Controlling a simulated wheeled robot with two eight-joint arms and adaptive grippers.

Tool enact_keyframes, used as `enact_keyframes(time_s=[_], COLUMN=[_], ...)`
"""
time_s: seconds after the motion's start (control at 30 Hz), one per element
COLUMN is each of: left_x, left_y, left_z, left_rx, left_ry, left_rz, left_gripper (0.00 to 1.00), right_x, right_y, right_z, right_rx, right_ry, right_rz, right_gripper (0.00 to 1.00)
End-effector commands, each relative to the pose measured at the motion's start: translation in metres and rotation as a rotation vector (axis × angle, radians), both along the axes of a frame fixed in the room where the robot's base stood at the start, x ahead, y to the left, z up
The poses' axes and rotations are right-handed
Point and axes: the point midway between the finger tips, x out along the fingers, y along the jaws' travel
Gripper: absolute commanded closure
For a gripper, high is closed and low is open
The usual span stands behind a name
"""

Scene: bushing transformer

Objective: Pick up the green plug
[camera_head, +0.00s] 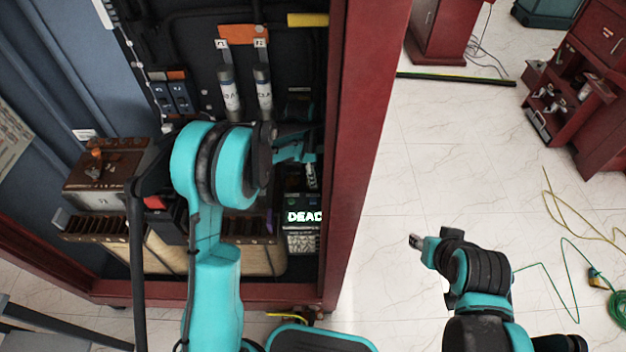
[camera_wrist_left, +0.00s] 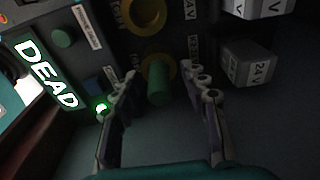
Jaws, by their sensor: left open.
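The green plug (camera_wrist_left: 158,84) shows in the left wrist view, standing out from a yellow-ringed socket on a dark panel. My left gripper (camera_wrist_left: 161,74) is open, with one finger on each side of the plug and visible gaps to both. In the head view my left gripper (camera_head: 305,150) reaches into the red-framed cabinet (camera_head: 362,130), above the lit "DEAD" display (camera_head: 303,217). I cannot make out the plug there. My right gripper (camera_head: 416,241) is over the floor outside the cabinet, and its jaws are too small to read.
In the left wrist view, another yellow-ringed socket (camera_wrist_left: 148,14) and labelled blocks (camera_wrist_left: 248,62) are close by. The "DEAD" display (camera_wrist_left: 45,74) is at left. In the head view, a brown box (camera_head: 105,175) stands inside the cabinet. Cables (camera_head: 575,285) lie on the floor at right.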

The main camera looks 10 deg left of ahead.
Motion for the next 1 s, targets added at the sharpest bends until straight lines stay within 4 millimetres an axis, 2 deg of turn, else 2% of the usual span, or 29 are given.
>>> enact_keyframes(time_s=[0.13,0.17,0.3,0.33,0.7,0.77,1.0], left_x=[0.000,0.000,0.000,0.000,0.000,0.000,0.000], left_y=[0.000,0.000,0.000,0.000,0.000,0.000,0.000], left_z=[0.001,0.001,0.001,0.001,0.006,0.013,0.064], left_rx=[0.000,0.000,0.000,0.000,0.000,0.000,0.000], left_ry=[0.000,0.000,0.000,0.000,0.000,0.000,0.000], left_rz=[0.000,0.000,0.000,0.000,0.001,0.001,0.001], left_gripper=[0.56,0.58,0.95,1.00,1.00,1.00,1.00], right_x=[0.000,0.000,0.000,0.000,0.000,0.000,0.000], right_y=[0.000,0.000,0.000,0.000,0.000,0.000,0.000], right_z=[0.001,0.001,0.001,0.001,0.004,0.007,0.028], right_rx=[0.000,0.000,0.000,0.000,0.000,0.000,0.000], right_ry=[0.000,0.000,0.000,0.000,0.000,0.000,0.000], right_rz=[0.000,0.000,0.000,0.000,0.000,0.000,0.000], right_gripper=[0.60,0.60,0.60,0.60,0.60,0.60,0.60])
